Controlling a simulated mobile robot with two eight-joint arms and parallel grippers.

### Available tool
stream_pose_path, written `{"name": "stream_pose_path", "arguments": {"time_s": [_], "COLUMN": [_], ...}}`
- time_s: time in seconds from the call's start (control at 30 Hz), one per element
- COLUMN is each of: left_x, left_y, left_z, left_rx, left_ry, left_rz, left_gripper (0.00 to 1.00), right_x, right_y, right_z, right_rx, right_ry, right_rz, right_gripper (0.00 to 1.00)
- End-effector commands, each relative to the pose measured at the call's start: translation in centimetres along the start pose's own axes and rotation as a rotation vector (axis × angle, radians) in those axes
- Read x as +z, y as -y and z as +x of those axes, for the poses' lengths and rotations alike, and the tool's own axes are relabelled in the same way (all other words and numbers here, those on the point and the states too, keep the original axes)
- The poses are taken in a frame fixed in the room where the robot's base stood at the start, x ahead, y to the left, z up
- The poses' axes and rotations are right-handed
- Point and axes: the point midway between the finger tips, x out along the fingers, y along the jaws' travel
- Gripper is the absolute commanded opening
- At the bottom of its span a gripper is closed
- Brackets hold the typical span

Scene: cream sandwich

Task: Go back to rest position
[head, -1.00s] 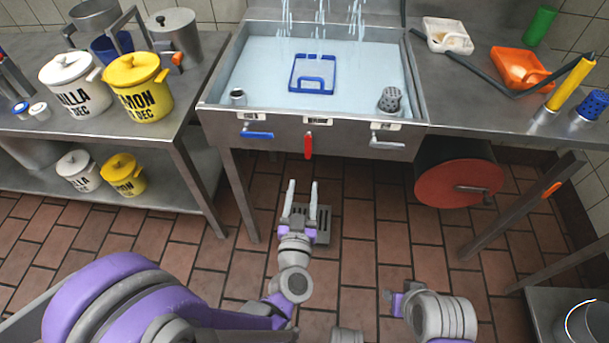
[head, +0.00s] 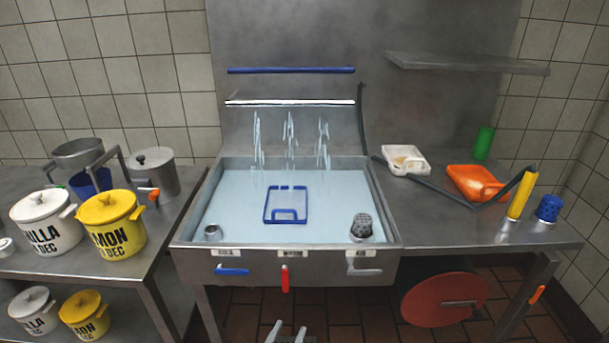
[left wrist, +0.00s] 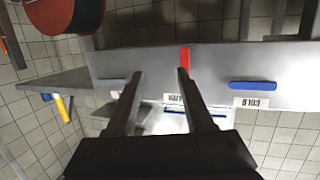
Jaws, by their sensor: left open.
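My left gripper (head: 286,332) shows at the bottom edge of the head view, only its two pale fingertips in sight. It is open and empty, below the front of the sink. In the left wrist view its two dark fingers (left wrist: 158,76) stand apart with nothing between them, in front of the sink panel (left wrist: 220,65) with the red lever (left wrist: 184,59) and blue lever (left wrist: 253,85). My right gripper is not in view.
The sink (head: 235,193) holds water, a blue-framed basket (head: 285,218) and a grey perforated cup (head: 361,226). Labelled white (head: 46,230) and yellow pots (head: 112,232) stand on the left table. A red reel (head: 440,299) hangs under the right counter (head: 440,232).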

Motion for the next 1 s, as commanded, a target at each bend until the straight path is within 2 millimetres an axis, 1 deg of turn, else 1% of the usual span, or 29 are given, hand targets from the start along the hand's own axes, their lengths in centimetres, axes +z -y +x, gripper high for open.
{"name": "stream_pose_path", "arguments": {"time_s": [0.03, 0.07, 0.1, 0.17, 0.2, 0.27, 0.4, 0.47, 0.5, 0.57, 0.6, 0.7, 0.87, 0.97, 1.0], "left_x": [0.6, 1.2, 2.1, 3.6, 4.6, 5.9, 8.5, 9.4, 9.9, 10.7, 11.1, 7.8, 3.4, 0.4, -1.0], "left_y": [0.5, 0.7, 1.0, 1.7, 2.3, 3.2, 5.5, 6.5, 7.1, 8.0, 8.6, 8.3, 8.1, 8.0, 8.0], "left_z": [-1.1, -1.8, -2.8, -4.6, -6.0, -8.0, -12.9, -15.1, -16.6, -18.9, -20.4, -21.2, -22.3, -22.9, -23.1], "left_rx": [0.028, 0.044, 0.057, 0.059, 0.051, 0.028, -0.062, -0.111, -0.146, -0.204, -0.244, -0.241, -0.239, -0.239, -0.239], "left_ry": [0.081, 0.136, 0.213, 0.331, 0.408, 0.514, 0.727, 0.809, 0.859, 0.932, 0.978, 0.965, 0.948, 0.937, 0.932], "left_rz": [-0.002, -0.008, -0.016, -0.031, -0.042, -0.061, -0.105, -0.125, -0.138, -0.160, -0.173, -0.172, -0.169, -0.167, -0.166], "left_gripper": [0.53, 0.53, 0.53, 0.53, 0.53, 0.53, 0.53, 0.53, 0.53, 0.53, 0.53, 0.53, 0.53, 0.53, 0.53], "right_x": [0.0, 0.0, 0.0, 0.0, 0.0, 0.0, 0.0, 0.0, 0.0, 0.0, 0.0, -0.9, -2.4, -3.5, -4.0], "right_y": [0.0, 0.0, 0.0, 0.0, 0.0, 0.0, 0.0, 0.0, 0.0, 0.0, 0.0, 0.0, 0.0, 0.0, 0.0], "right_z": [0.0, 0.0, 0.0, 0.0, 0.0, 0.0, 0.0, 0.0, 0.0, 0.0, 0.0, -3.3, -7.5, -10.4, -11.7], "right_rx": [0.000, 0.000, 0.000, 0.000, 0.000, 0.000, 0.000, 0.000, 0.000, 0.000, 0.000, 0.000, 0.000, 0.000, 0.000], "right_ry": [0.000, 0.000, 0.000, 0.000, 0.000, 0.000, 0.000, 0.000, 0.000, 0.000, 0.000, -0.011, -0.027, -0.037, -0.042], "right_rz": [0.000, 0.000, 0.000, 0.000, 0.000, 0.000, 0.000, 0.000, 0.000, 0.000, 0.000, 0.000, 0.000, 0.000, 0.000], "right_gripper": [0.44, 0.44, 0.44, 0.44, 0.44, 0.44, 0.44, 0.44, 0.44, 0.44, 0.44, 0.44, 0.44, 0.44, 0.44]}}
